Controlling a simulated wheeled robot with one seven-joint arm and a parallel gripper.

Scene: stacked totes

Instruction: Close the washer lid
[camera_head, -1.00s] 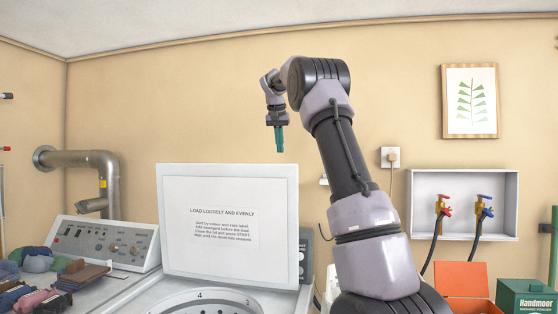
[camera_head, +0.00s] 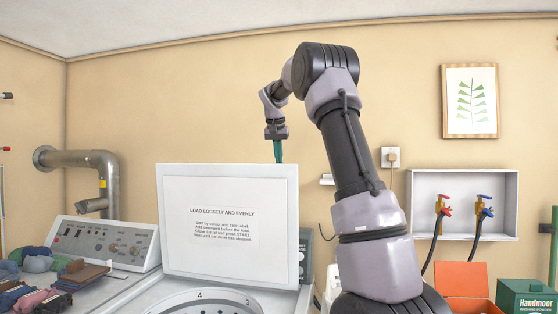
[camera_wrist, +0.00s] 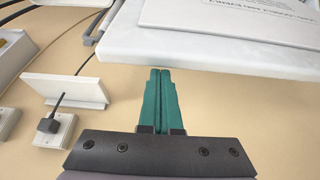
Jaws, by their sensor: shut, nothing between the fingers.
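The washer lid (camera_head: 230,262) stands open and upright at the back of the washer, with its printed label facing me. Below it, the washer's top and round drum opening (camera_head: 200,305) are partly in view. My gripper (camera_head: 278,158) has teal fingers pointing down, and the head view shows it at the lid's top edge near the right corner. The fingertips are partly hidden behind the lid. In the wrist view, my gripper (camera_wrist: 160,75) is shut and empty, its tips close to the lid's edge (camera_wrist: 200,62). I cannot tell whether they touch.
A control panel (camera_head: 105,243) and folded clothes (camera_head: 45,280) are at the left. A metal pipe (camera_head: 80,158) runs along the wall. A tap box (camera_head: 463,178), an orange box (camera_head: 461,280) and a green box (camera_head: 526,296) are at the right.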

